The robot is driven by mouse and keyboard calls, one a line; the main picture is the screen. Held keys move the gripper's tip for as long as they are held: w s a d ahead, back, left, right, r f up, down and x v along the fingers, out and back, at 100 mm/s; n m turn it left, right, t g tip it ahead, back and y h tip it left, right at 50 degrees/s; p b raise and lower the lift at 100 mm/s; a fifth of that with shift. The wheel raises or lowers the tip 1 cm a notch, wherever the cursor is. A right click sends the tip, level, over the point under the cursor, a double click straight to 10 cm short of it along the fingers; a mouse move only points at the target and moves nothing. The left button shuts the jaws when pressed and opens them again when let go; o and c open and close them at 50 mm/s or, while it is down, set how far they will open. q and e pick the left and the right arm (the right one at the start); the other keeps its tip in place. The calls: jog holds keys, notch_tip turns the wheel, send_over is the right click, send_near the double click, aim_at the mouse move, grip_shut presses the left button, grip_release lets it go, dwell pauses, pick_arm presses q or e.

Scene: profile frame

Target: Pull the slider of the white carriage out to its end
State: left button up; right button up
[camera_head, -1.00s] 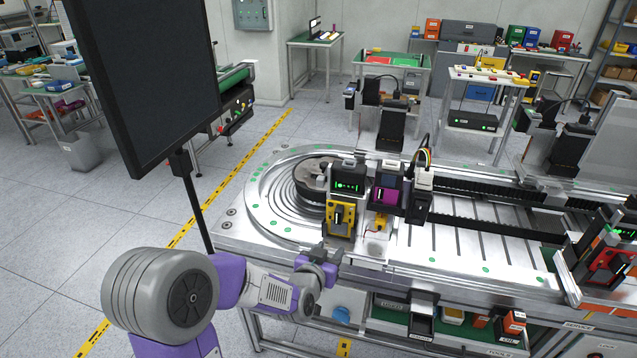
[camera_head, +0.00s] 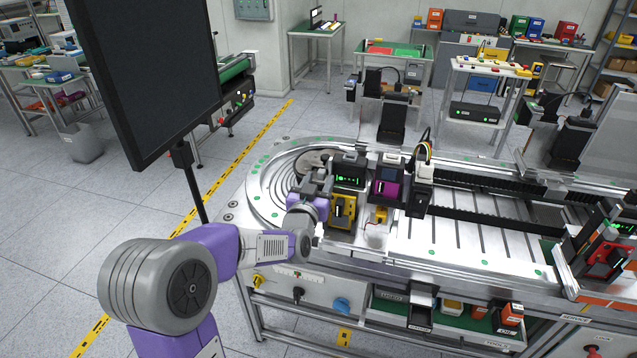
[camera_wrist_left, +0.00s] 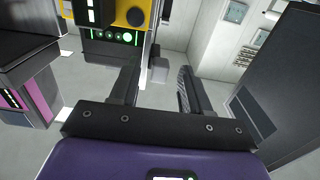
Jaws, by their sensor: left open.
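A small pale carriage (camera_head: 376,238) with a yellow knob (camera_head: 379,214) stands on the machine below a purple-screened unit (camera_head: 385,190); I take it for the white carriage but cannot be sure. Its slider is not clearly visible. My left gripper (camera_head: 319,177) is left of a yellow-fronted carriage (camera_head: 342,212) and the black box with green lights (camera_head: 349,170). In the left wrist view, my left gripper (camera_wrist_left: 156,92) is open, with no object clearly held. A thin white edge (camera_wrist_left: 148,48) shows near its left finger, below the yellow block (camera_wrist_left: 130,12). My right gripper is not visible.
The round grooved plate (camera_head: 265,187) lies left of the carriages. A dark monitor (camera_head: 145,75) on a post stands left of the machine. A slotted bed (camera_head: 470,245) extends right, with another carriage (camera_head: 600,250) at its end.

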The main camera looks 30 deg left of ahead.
pick_arm(q)
grip_shut()
dwell(0.3)
